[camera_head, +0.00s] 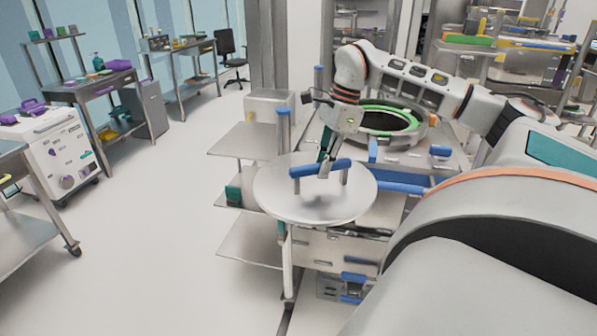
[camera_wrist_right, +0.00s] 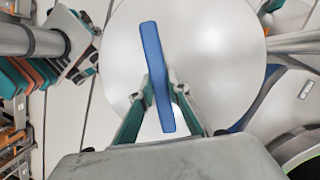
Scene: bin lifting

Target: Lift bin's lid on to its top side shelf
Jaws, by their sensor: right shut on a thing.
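The bin's lid (camera_head: 300,205) is a round, flat, pale metal disc with a blue bar handle (camera_head: 308,169) on two posts. My right gripper (camera_head: 324,168) is shut on the handle toward its right part. The right wrist view shows the lid (camera_wrist_right: 205,50) with the blue handle (camera_wrist_right: 152,55) between the gripper's fingers (camera_wrist_right: 160,95). The lid is apart from the bin's open round mouth (camera_head: 388,121), which has a green ring and lies behind it. The side shelf (camera_head: 243,141) is a flat metal plate left of the bin, partly behind the lid. My left gripper is not in view.
A lower shelf plate (camera_head: 248,241) sits below the lid. A post with a blue cap (camera_head: 283,125) stands beside the side shelf. A grey box (camera_head: 270,104) is behind it. The floor to the left is clear up to a white wheeled cart (camera_head: 50,145).

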